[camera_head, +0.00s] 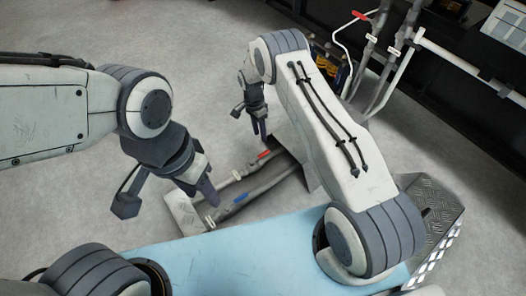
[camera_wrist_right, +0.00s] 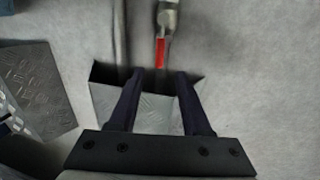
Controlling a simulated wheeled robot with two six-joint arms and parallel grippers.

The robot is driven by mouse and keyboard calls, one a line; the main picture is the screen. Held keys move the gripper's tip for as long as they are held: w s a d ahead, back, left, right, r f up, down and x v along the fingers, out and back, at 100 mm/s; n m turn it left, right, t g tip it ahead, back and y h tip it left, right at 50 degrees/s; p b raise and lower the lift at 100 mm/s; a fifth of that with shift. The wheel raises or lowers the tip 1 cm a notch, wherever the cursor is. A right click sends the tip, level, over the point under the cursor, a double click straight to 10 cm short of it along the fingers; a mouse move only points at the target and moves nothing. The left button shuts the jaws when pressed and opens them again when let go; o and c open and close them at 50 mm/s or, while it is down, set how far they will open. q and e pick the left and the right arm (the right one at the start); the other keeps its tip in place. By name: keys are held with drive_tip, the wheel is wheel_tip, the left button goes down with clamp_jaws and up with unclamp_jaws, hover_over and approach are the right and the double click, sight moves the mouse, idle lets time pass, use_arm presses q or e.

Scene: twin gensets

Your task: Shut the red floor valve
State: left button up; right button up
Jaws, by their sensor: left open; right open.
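The red floor valve's handle (camera_head: 263,154) shows in the head view on a low pipe near the floor, below my right gripper (camera_head: 258,128). In the right wrist view, the red handle (camera_wrist_right: 160,53) lies just beyond the fingertips, centred in the gap between them. It runs roughly in line with its metal fitting (camera_wrist_right: 168,17). My right gripper (camera_wrist_right: 160,75) is open, with nothing between its fingers. My left gripper (camera_head: 208,190) is open and empty, in front of the floor pipes' near end. Contact between the right fingers and the handle is not visible.
A blue valve handle (camera_head: 240,198) sits on the neighbouring floor pipe. Another red handle (camera_head: 361,15) is on upright pipework at the back. A blue surface (camera_head: 235,258) lies in front, with a tread-plate block (camera_head: 438,215) at right. Grey floor is open at left.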

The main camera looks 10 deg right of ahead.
sight(260, 156)
drive_tip(key=f+b, duration=0.1)
drive_tip(key=f, duration=0.2)
drive_tip(key=s+f+b, duration=0.1)
drive_tip(key=f+b, duration=0.1)
drive_tip(key=f, duration=0.1)
drive_tip(key=f+b, duration=0.2)
drive_tip(key=f, duration=0.1)
drive_tip(key=shift+s+d+f, duration=0.25)
drive_tip(key=shift+s+d, duration=0.05)
drive_tip(key=shift+s, duration=0.1)
clamp_jaws()
drive_tip(key=shift+w, duration=0.1)
idle(0.8)
